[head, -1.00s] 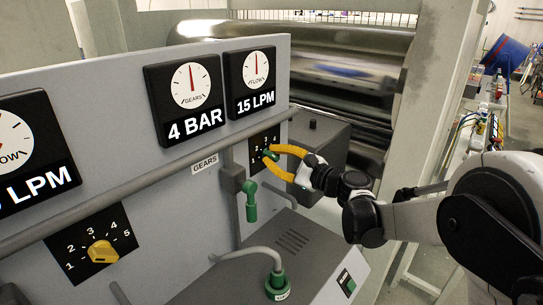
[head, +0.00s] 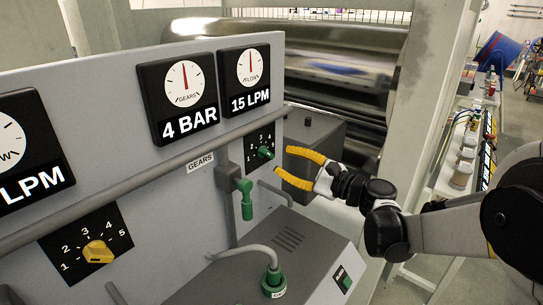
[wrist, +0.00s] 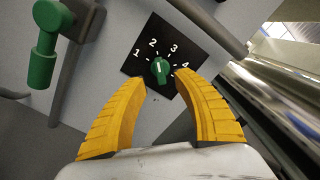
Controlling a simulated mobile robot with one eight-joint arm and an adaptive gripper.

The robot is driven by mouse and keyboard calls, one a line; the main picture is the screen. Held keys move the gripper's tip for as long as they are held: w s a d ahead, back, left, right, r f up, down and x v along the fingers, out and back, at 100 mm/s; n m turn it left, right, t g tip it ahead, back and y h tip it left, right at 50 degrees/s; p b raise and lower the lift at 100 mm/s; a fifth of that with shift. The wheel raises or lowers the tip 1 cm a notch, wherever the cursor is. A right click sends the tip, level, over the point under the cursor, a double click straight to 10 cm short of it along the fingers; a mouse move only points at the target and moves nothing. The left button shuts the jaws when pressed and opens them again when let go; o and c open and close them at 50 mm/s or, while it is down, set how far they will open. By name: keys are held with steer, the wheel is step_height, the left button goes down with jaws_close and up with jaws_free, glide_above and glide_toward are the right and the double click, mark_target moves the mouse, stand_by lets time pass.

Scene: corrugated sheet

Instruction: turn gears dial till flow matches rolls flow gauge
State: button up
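The gears dial is a green knob (head: 265,152) on a black numbered plate; its white mark in the wrist view (wrist: 159,68) points up, roughly toward 2 or 3. The gears flow gauge (head: 248,82) reads 15 LPM with its needle near upright. The gears pressure gauge (head: 180,100) reads 4 BAR. Another flow gauge (head: 22,150) at the left edge is cut off; its number is out of view and only LPM shows. My gripper (head: 283,160) is open and empty, its yellow fingers just short of the knob, one on each side in the wrist view.
A yellow dial (head: 98,252) sits lower left on the panel. A green-handled valve (head: 246,198) and a grey pipe rail (head: 120,200) stand out from the panel near the gears dial. A grey box (head: 285,250) with a green-capped hose lies below. Large rollers (head: 340,75) are behind.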

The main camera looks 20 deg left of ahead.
steer(key=v, duration=0.5)
steer(key=s+d+f+n+h, duration=0.3)
steer(key=s+d+n+h, duration=0.3)
steer(key=s+d, duration=0.7)
steer(key=s+d+f+n+h, duration=0.4)
steer(key=s+d+n+h, duration=0.3)
steer(key=d, duration=1)
steer(key=s+h, duration=0.3)
steer(key=s, duration=0.2)
steer(key=shift+s+f+h, duration=0.3)
steer(key=shift+s, duration=0.05)
